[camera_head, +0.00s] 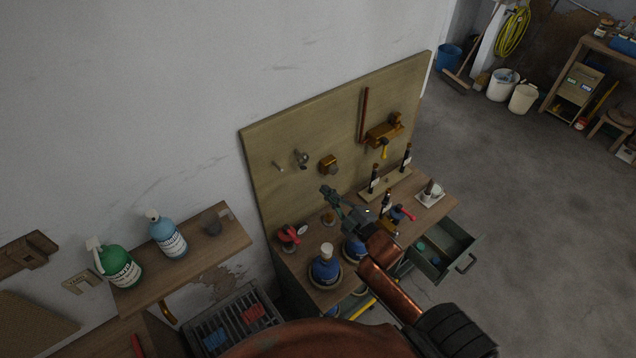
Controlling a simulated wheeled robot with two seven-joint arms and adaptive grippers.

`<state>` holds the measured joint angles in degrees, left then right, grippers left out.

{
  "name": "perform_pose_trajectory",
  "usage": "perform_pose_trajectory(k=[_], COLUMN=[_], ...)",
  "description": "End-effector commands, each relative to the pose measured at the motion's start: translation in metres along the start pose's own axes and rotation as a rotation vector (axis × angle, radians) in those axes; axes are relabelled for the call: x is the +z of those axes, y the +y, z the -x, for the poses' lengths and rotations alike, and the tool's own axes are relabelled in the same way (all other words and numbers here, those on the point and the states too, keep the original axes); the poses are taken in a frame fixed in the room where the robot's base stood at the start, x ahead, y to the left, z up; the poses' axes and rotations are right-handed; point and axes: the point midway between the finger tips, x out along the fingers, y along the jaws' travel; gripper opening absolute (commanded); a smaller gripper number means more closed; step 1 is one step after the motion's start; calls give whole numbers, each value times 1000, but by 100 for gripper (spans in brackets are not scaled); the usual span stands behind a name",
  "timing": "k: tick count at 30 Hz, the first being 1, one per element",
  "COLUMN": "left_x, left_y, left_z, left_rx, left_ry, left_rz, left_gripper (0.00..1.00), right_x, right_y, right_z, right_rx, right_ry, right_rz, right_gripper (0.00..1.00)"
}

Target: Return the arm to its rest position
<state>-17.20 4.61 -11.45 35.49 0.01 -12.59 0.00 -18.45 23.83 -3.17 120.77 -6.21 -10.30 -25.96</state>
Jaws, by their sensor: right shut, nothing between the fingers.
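My right arm reaches up from the bottom of the head view, with copper-coloured links and a dark wrist. My right gripper (327,193) is at its end, above the workbench (433,209) and in front of the pegboard (285,120). It is shut, with nothing seen between its fingers. A blue demijohn with a pale stopper (326,270) stands on the near left part of the bench. Another blue demijohn (353,250) stands behind it to the right, partly hidden by my arm. My left gripper is not in view.
An open drawer (462,245) sticks out from the bench's right side. Dark bottles (375,178) stand at the back. A wall shelf (215,250) at left holds a green bottle (118,265) and a blue bottle (167,238). The floor (540,190) at right is mostly clear.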

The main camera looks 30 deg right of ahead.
Motion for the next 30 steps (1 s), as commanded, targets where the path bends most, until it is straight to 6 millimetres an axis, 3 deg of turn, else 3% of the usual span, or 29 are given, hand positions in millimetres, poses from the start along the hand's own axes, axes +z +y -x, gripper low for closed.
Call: perform_pose_trajectory(k=[3, 7, 20, 26, 30], left_x=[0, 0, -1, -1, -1], left_y=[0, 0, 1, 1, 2], left_z=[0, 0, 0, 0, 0], left_rx=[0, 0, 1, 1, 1], left_ry=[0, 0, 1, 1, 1], left_rz=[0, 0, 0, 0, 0], left_gripper=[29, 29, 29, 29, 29], right_x=[1, 1, 3, 36, 66], right_y=[0, 0, -2, -35, -76], right_z=[23, 39, 48, 65, 96], right_rx=[-2, 0, -7, -88, -179], right_ry=[-3, -2, -19, -223, -451], right_rz=[0, 0, -14, -168, -337], right_gripper=[0, 0, 0, 0, 0])
